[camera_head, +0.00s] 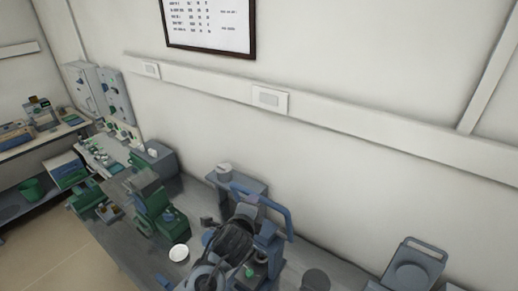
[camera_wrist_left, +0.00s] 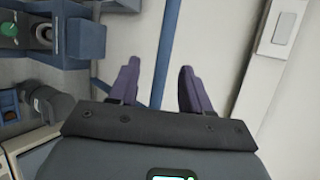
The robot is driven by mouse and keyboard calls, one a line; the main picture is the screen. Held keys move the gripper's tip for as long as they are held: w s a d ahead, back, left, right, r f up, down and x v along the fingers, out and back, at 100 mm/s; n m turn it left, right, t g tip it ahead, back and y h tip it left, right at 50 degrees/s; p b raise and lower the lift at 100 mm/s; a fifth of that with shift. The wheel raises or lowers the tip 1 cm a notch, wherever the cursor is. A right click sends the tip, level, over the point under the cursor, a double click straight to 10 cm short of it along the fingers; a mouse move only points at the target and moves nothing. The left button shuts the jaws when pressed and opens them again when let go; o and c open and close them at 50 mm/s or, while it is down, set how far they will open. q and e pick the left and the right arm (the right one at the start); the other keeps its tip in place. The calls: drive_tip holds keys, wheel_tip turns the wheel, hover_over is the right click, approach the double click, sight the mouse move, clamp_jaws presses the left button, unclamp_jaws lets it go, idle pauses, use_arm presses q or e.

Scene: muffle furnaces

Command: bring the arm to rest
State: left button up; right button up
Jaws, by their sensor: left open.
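My left gripper (camera_wrist_left: 158,68) shows in the left wrist view with its two dark purple fingers spread apart. Nothing is between the fingers, and pale wall and a blue bar show beyond them. In the head view a dark, rounded mass at the bottom middle overlaps the bench equipment; I cannot make out gripper fingers there. My right gripper is in neither view.
A grey bench (camera_head: 130,247) runs along the wall, with green equipment (camera_head: 152,207) and a white dish (camera_head: 179,253). A blue frame (camera_head: 272,204) rises at the bottom middle. A grey-blue device (camera_head: 412,267) stands at the right.

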use_arm(q)
drive_tip(key=s+f+n+g+p, duration=0.1)
drive_tip(key=s+f+g, duration=0.1)
drive_tip(key=s+f, duration=0.45)
drive_tip(key=s+f+g+p, duration=0.2)
drive_tip(key=s+f, duration=0.1)
drive_tip(key=f, duration=0.6)
drive_tip(key=s+a+f+n+g+p, duration=0.1)
drive_tip(key=s+a+f+n, duration=0.15)
drive_tip(key=s, duration=0.35)
drive_tip(key=s+a+f+n+g+p, duration=0.1)
drive_tip(key=s+f, duration=0.2)
drive_tip(key=s, duration=0.4)
drive_tip(key=s+a+r+n+g+p, duration=0.25)
drive_tip(key=s+a+n, duration=0.45)
drive_tip(key=s, duration=0.7)
drive_tip(key=s+a+r+n+y, duration=0.1)
drive_tip(key=s+a+r+n, duration=0.1)
drive_tip(key=a+r+n, duration=0.3)
drive_tip(key=shift+s+a+r+n+g, duration=0.4)
drive_tip(key=shift+a+n, duration=0.15)
drive_tip(key=shift+n, duration=1)
